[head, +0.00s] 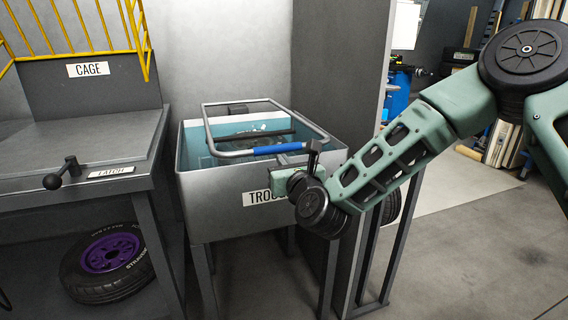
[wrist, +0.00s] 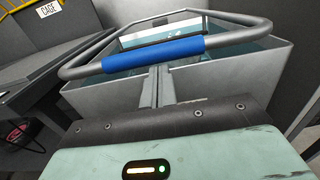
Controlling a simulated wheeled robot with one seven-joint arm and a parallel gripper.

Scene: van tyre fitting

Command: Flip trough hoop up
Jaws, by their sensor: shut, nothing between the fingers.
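The trough (head: 225,200) is a grey open tank on legs, with bluish water inside and a label on its front. Its hoop (head: 208,136) is a grey tube frame lying roughly flat across the open top. A blue grip sleeve (head: 277,148) covers part of the hoop's front bar, and it also shows in the wrist view (wrist: 153,54). My gripper (wrist: 157,70) is shut and empty, its fingertips at the lower edge of the blue sleeve in the wrist view. I cannot tell whether they touch it. In the head view my wrist hides part of the trough's front right.
To the left stands a bench with a yellow-barred cage (head: 85,30) and a black latch handle (head: 62,174). A tyre with a purple rim (head: 108,262) lies beneath. A grey partition (head: 340,70) rises behind the trough's right side. The floor at right is open.

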